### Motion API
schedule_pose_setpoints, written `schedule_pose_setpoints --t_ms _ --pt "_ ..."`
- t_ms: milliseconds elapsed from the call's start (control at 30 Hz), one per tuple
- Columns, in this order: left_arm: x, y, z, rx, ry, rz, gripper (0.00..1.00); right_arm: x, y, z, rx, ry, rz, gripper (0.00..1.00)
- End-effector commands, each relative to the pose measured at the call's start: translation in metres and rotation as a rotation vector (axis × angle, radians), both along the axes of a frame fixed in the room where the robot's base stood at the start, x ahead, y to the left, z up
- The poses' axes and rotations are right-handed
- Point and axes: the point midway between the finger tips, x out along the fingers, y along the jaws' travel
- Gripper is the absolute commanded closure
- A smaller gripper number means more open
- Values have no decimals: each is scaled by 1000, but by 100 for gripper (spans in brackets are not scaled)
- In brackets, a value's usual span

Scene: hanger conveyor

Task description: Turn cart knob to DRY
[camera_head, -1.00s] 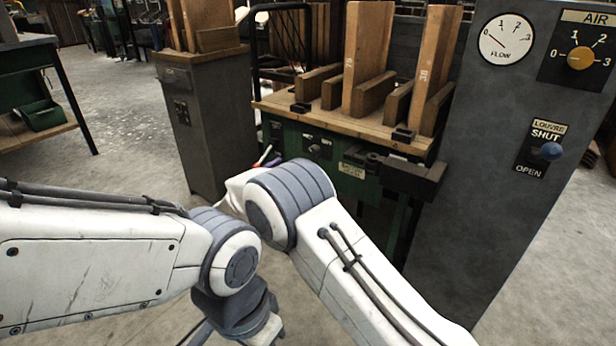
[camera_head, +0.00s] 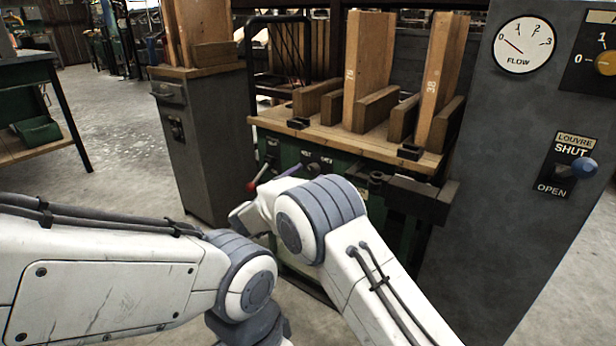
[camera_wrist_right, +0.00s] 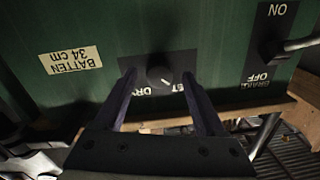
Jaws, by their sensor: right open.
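The cart (camera_head: 285,143) has a green front with a small black knob on a dark plate; in the head view the knob (camera_head: 313,168) sits just above my right arm. In the upside-down right wrist view, the knob (camera_wrist_right: 159,77) has a white mark pointing lower right, toward the partly covered WET label. The DRY label (camera_wrist_right: 128,91) is at lower left. My right gripper (camera_wrist_right: 159,74) is open, its fingers on either side of the knob with gaps showing. Whether the tips reach the plate is unclear. My left gripper is out of view; only its arm shows.
A brake lever (camera_wrist_right: 298,45) projects beside the knob plate; its red-tipped handle (camera_head: 255,184) shows in the head view. A BATTEN label (camera_wrist_right: 70,60) is on the other side. Wooden boards (camera_head: 367,65) stand on the cart. A grey control cabinet (camera_head: 510,120) stands right.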

Motion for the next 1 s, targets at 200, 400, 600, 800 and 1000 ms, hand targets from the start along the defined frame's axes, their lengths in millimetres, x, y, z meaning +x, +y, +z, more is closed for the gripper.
schedule_pose_setpoints --t_ms 200,400,600,800,1000 --pt "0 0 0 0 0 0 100 0 -1 0 0 0 -1 58" --pt "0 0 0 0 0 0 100 0 0 0 0 0 0 100" --pt "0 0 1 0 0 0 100 0 1 0 16 -12 0 100" --pt "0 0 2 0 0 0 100 0 1 0 85 -61 0 100" --pt "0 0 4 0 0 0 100 0 2 -2 210 -151 1 100"
